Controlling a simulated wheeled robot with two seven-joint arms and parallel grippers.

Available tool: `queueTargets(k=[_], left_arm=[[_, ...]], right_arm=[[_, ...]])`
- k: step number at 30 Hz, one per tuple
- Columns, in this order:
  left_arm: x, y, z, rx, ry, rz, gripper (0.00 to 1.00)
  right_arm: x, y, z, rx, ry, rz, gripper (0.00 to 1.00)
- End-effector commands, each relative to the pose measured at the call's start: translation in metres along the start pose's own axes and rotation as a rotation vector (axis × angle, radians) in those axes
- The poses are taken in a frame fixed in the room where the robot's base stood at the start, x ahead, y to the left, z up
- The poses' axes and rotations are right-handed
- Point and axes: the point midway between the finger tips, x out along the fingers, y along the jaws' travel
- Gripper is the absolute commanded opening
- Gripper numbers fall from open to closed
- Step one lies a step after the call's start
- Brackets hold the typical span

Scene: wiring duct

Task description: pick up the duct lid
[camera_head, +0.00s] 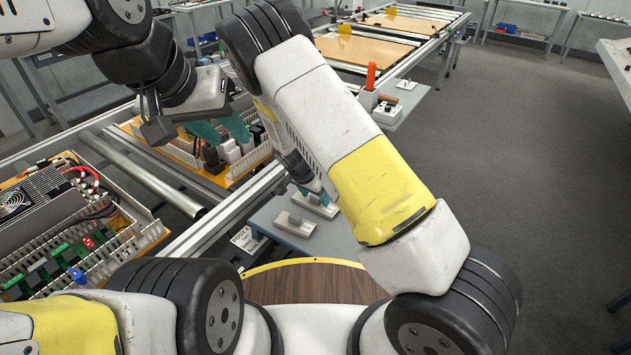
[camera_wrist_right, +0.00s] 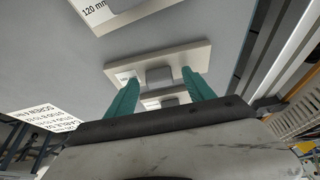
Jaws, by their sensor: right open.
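Two pale grey duct lids, each with a raised grey block in its middle, lie on a grey shelf: a nearer one (camera_head: 295,223) and a farther one (camera_head: 316,205). In the right wrist view one lid (camera_wrist_right: 198,54) lies across the view just past the teal fingertips. Part of another lid (camera_wrist_right: 150,103) shows between the fingers. My right gripper (camera_wrist_right: 159,77) is open and empty, close to the lids; in the head view it (camera_head: 314,195) is partly hidden by my arm. My left gripper (camera_head: 221,130) is open over the wiring panel, away from the lids.
A pale plate marked 120 mm (camera_wrist_right: 125,12) shows at the top of the wrist view. A metal rail (camera_head: 225,215) runs beside the shelf. Wiring panels with slotted ducts (camera_head: 110,235) stand at the left.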

Motion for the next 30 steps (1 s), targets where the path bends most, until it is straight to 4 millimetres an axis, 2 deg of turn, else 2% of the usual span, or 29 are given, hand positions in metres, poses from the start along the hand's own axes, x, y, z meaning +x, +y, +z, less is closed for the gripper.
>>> queueTargets(k=[4,13,23,30], left_arm=[[0.000,0.000,0.000,0.000,0.000,0.000,0.36],[0.000,0.000,0.000,0.000,0.000,0.000,0.36],[0.000,0.000,0.000,0.000,0.000,0.000,0.36],[0.000,0.000,0.000,0.000,0.000,0.000,0.36]], right_arm=[[0.000,0.000,0.000,0.000,0.000,0.000,0.60],[-0.001,0.000,0.000,0.000,0.000,0.000,0.01],[-0.006,0.000,-0.002,0.000,0.000,-0.001,0.00],[-0.048,-0.001,-0.019,0.002,0.000,-0.005,0.00]])
